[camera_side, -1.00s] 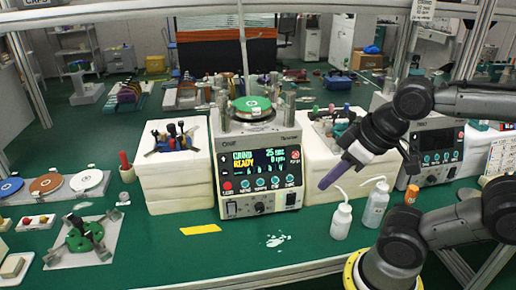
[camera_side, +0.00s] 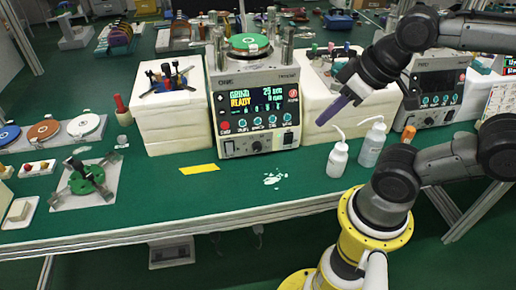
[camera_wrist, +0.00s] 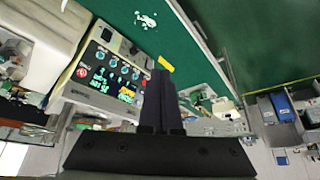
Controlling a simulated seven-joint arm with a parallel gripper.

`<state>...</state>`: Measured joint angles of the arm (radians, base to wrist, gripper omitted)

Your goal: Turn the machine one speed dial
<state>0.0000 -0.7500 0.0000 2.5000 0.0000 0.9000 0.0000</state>
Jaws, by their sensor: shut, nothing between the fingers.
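Machine one (camera_side: 228,150) is the white unit in the middle of the bench, with a lit panel reading GRIND and READY (camera_side: 262,98). A row of several teal dials (camera_side: 257,122) runs below the screen; the small print under them is too fine to read surely. It also shows, turned over, in the wrist view (camera_wrist: 70,93), with its dials (camera_wrist: 118,68) left of my fingers. My gripper (camera_side: 321,122) is shut and empty, its purple fingers pointing down-left, to the right of the panel and apart from it. In the wrist view the shut fingers (camera_wrist: 160,80) look dark.
Two white squeeze bottles (camera_side: 338,160) (camera_side: 371,146) stand below my gripper. A second machine (camera_side: 432,90) is at right. White blocks (camera_side: 170,130) flank machine one.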

